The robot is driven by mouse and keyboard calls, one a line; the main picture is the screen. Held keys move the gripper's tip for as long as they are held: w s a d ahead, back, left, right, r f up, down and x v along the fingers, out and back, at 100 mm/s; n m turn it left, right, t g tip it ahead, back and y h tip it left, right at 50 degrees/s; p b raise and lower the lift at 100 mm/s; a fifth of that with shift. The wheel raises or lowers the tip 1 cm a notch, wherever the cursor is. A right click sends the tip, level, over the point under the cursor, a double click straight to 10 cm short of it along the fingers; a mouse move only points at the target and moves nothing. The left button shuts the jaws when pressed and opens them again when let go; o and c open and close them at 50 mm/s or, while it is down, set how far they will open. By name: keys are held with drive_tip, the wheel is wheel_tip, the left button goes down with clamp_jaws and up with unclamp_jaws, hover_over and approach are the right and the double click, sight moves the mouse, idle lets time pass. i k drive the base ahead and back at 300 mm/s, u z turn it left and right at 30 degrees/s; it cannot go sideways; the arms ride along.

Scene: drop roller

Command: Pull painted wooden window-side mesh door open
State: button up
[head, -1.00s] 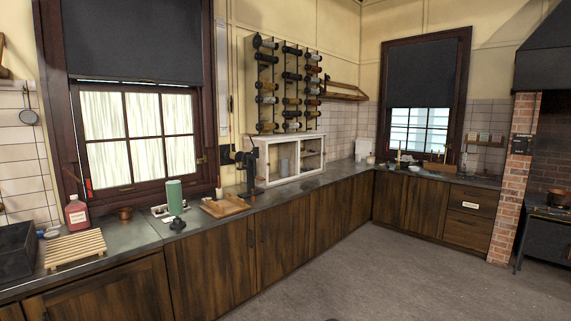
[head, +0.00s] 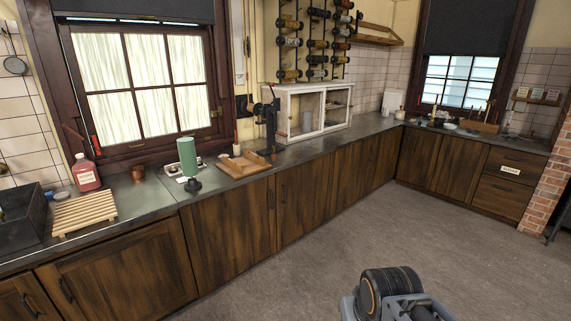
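A small white painted wooden cabinet (head: 323,133) stands on the dark counter, right of the large window. Its front has two framed panels side by side. The left panel (head: 289,113) is nearer the large window, and a grey cylindrical shape shows behind it. The right panel shows shelves behind it. Both panels look closed, but mesh and handles are too small to make out. Part of my arm (head: 391,291) shows at the bottom edge, over the floor and well apart from the cabinet. My gripper is not in view.
A black cast-metal device (head: 268,125) stands just left of the cabinet. A wooden tray (head: 244,165), a green cylinder (head: 187,157) and a red bottle (head: 85,173) are further left. Bottles hang on a wall rack (head: 316,45) above. The grey floor (head: 330,235) before the counter is clear.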

sight(322, 89)
drive_tip(key=z, duration=0.55)
drive_tip(key=i, duration=2.35)
drive_tip(key=u, duration=0.2)
drive_tip(key=i, duration=1.6)
drive_tip(key=u, duration=1.15)
drive_tip(key=i, duration=0.7)
drive_tip(key=u, duration=0.25)
